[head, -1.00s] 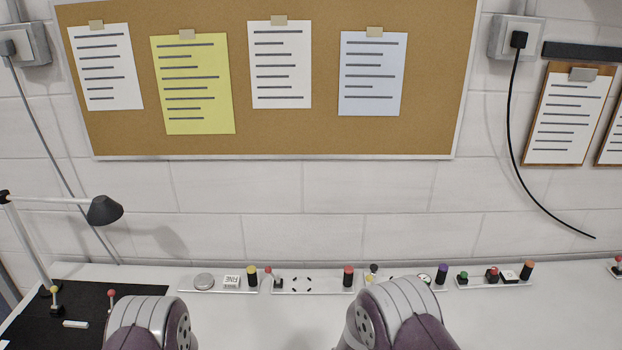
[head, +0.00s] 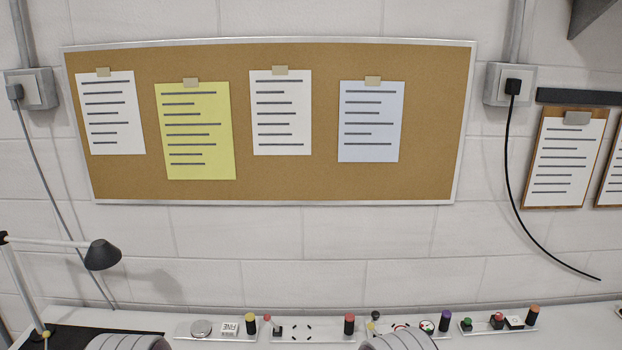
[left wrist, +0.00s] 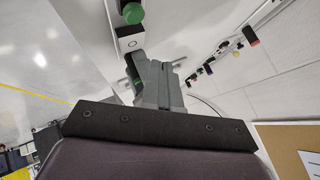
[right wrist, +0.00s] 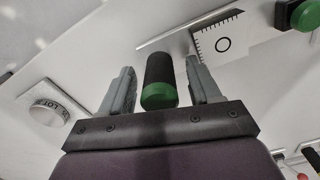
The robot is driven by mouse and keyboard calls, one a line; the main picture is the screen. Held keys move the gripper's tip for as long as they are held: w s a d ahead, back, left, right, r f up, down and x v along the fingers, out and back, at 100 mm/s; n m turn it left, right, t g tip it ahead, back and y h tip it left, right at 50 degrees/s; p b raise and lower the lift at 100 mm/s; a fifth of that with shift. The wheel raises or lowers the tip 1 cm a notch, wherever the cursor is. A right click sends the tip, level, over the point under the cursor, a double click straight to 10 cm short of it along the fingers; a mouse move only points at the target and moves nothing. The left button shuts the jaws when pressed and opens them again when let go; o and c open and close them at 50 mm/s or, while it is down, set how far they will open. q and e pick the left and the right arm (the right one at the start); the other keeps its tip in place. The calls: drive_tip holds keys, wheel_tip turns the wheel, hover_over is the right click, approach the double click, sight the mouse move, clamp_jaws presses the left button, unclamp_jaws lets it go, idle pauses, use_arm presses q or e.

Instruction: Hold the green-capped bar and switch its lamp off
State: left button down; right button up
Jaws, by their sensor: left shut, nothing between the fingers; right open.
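The green-capped post (right wrist: 159,96), dark with a green end, stands between the spread fingers of my right gripper (right wrist: 158,72) in the right wrist view, with gaps on both sides. In the left wrist view, my left gripper (left wrist: 150,68) is shut and empty, near the ringed tile (left wrist: 130,40) and the green part (left wrist: 131,13). Its fingers partly hide a dark shape with green. Neither gripper shows in the head view.
Several other bars with coloured caps line the wall in the head view, including a yellow-capped post (head: 250,323) and a red-capped post (head: 349,323). A desk lamp (head: 102,255) stands left. A round "LOT" disc (right wrist: 50,112) lies left in the right wrist view.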

wheel_tip(320, 180, up, 12)
drive_tip(key=shift+f, duration=0.2)
use_arm(q)
drive_tip(key=a+f+n+y, duration=0.1)
drive_tip(key=s+a+n+y, duration=0.1)
drive_tip(key=s+a+f+n+g, duration=0.1)
drive_tip(key=a, duration=0.1)
drive_tip(key=shift+f+n+y, duration=0.35)
drive_tip(key=shift+n+y, duration=0.05)
drive_tip(key=s+a+r+n+g+y, duration=0.3)
drive_tip(key=s+a+r+n+y, duration=0.15)
drive_tip(key=a+n, duration=0.4)
drive_tip(key=s+d+r+n, duration=0.1)
drive_tip(key=s+r+n, duration=0.1)
drive_tip(key=r, duration=0.4)
drive_tip(key=s+d+r+n, duration=0.1)
drive_tip(key=r+n, duration=0.4)
drive_tip(key=r, duration=0.1)
drive_tip(key=shift+s+d+r, duration=0.15)
drive_tip(key=shift+s+r, duration=0.2)
use_arm(e)
drive_tip(key=s+d+r+n+t, duration=0.1)
drive_tip(key=s+d+r+n, duration=0.2)
drive_tip(key=s+d+r, duration=0.8)
drive_tip(key=shift+n, duration=0.3)
use_arm(q)
drive_tip(key=shift+w, duration=0.1)
use_arm(e)
drive_tip(key=shift+w+a+f, duration=0.1)
drive_tip(key=shift+w, duration=0.05)
